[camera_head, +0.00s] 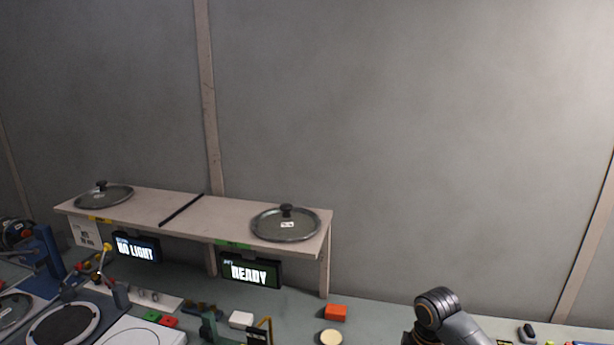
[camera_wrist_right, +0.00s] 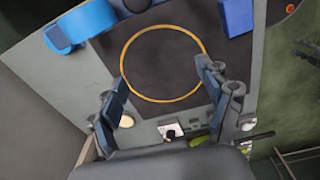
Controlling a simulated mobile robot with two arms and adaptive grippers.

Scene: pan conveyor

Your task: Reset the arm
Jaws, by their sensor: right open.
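My right gripper (camera_wrist_right: 165,92) shows in the right wrist view, with its two dark fingers spread wide apart and nothing between them. Beyond the fingers lies a dark mat with a yellow ring (camera_wrist_right: 126,72); the gripper is apart from it. In the head view a grey arm link of mine (camera_head: 440,310) rises at the bottom, right of centre; its gripper is not visible there. My left gripper is not in view.
A shelf (camera_head: 160,225) holds two glass lids (camera_head: 103,195) (camera_head: 286,225). Two lit signs (camera_head: 136,247) (camera_head: 250,270) hang below. An orange block (camera_head: 335,312) and a cream disc (camera_head: 331,338) lie on the bench. A blue part (camera_wrist_right: 88,20) borders the mat.

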